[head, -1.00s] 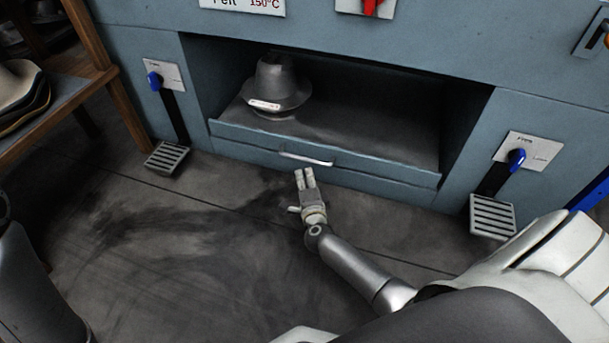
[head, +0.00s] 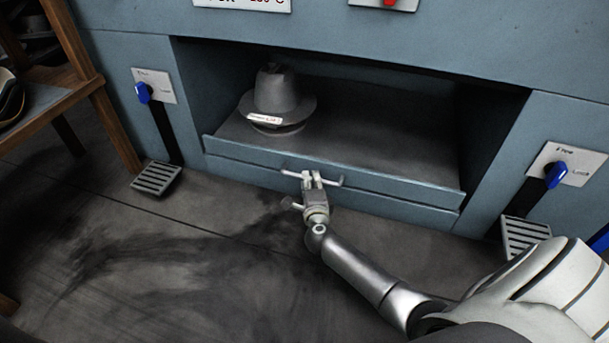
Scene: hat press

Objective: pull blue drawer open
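The blue drawer (head: 390,187) is a wide blue-grey tray in the recess of the blue press, with a pale bar handle (head: 333,182) on its front. A grey felt hat (head: 277,92) with a white label sits on the left of its dark surface. My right gripper (head: 313,178) is at the middle of the handle. Its two pale fingers overlap the bar, with a small gap between them, and a shorter part sticks out to the left. I cannot tell whether the fingers are closed around the bar. My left gripper is out of view.
Pedals with blue levers flank the recess, at left (head: 157,178) and at right (head: 526,236). A wooden rack (head: 97,85) stands at the far left. The dark floor (head: 190,265) in front of the drawer is clear at left.

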